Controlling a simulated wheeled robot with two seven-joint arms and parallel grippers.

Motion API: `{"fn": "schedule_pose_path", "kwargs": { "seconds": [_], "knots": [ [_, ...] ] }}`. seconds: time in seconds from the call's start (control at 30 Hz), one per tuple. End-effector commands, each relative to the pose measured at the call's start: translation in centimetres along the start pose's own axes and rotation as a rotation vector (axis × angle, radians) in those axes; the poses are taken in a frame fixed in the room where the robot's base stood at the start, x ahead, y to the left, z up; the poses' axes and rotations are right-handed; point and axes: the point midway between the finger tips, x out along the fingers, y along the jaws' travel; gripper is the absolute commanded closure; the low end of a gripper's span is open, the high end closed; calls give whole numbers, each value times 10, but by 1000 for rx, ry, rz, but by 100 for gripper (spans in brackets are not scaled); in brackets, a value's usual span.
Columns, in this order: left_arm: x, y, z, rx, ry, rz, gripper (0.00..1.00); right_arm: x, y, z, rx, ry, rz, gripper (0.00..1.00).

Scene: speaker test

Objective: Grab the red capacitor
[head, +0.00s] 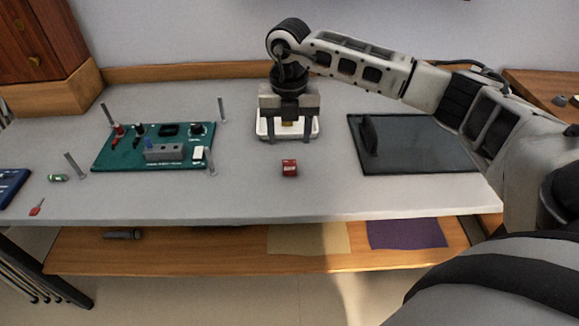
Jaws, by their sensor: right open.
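The red capacitor (289,168) appears to be the small red box-shaped part with pale markings on top. It sits on the grey table, right of the green board and in front of a white tray. My right gripper (290,138) is open and points down, with its fingers spread in front of the white tray. In the picture it is just above and behind the red capacitor, apart from it. Its exact height over the table is hard to tell. My left gripper is not in view.
The white tray (315,131) holds something yellowish, partly hidden by my gripper. A green circuit board (125,158) with upright posts stands left. A dark glassy panel (420,155) lies right. A small red-tipped part (37,208) and a green part (58,178) lie far left. Table around the capacitor is clear.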

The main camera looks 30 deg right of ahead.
Motion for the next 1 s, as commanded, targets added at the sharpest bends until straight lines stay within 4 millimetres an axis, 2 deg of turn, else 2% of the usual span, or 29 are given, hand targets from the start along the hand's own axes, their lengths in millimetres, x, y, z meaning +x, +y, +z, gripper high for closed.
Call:
{"fn": "schedule_pose_path", "kwargs": {
  "seconds": [0.1,0.37,0.6,0.73,0.93,1.0],
  "knots": [
    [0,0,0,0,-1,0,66,18,0,0,0,1,1,45],
    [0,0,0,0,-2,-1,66,38,0,-1,-1,2,0,45],
    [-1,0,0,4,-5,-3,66,73,0,-1,-2,2,1,45],
    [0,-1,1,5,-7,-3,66,80,0,-1,-2,0,3,45],
    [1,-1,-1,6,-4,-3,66,81,0,-1,-2,0,3,45],
    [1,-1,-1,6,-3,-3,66,81,0,-1,-2,0,3,65]
  ]
}}
